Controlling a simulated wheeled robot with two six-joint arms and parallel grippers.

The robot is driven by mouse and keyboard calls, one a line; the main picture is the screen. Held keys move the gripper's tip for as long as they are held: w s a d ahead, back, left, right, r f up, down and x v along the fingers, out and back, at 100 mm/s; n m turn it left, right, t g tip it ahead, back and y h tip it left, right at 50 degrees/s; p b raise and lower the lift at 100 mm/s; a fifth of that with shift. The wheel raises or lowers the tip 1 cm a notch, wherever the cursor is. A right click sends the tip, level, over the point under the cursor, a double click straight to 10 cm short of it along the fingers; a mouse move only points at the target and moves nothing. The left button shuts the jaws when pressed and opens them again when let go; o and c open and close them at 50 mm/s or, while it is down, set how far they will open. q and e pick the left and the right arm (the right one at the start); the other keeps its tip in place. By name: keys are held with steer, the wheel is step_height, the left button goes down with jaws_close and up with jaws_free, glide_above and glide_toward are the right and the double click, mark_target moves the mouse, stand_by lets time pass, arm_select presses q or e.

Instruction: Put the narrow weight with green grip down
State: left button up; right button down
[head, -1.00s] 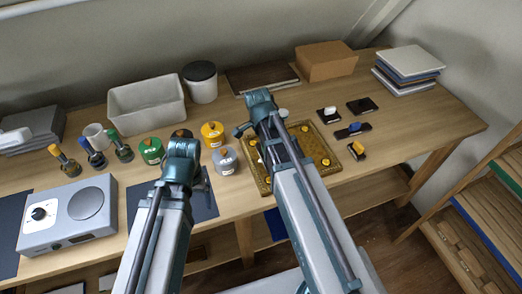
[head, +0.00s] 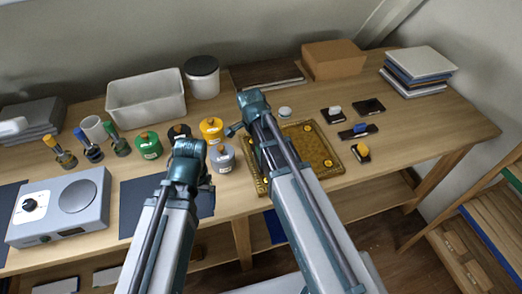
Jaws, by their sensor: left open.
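The narrow weight with green grip (head: 119,144) stands on the table at the left, at the right end of a row of similar pieces with yellow (head: 60,152) and blue (head: 88,145) grips. My left gripper (head: 187,152) is right of it and apart from it, in front of the round tins; its fingers are mostly hidden behind my own wrist, and I see nothing held in it.
Green (head: 148,146), black, yellow (head: 212,130) and grey (head: 223,158) round tins stand close to my left wrist. A white bin (head: 146,108) and white pot (head: 202,80) are behind. A grey device (head: 60,207) is front left. Small dark blocks (head: 332,115) lie right of the tray.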

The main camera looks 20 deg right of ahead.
mark_target(256, 156)
arm_select(q)
steer(key=shift+d+f, duration=0.1)
steer(key=shift+f, duration=0.1)
arm_select(e)
steer(key=shift+d+f, duration=0.1)
steer(key=shift+f, duration=0.1)
steer(key=shift+c, duration=0.9)
jaws_free()
arm_select(q)
steer(key=shift+r, duration=0.2)
arm_select(e)
steer(key=shift+r, duration=0.2)
arm_select(q)
step_height(256, 156, up, 12)
steer(key=p, duration=1.2)
arm_select(e)
step_height(256, 156, up, 12)
steer(key=a, duration=0.1)
steer(key=shift+a, duration=0.25)
arm_select(q)
steer(key=shift+f, duration=0.2)
arm_select(e)
steer(key=shift+f, duration=0.2)
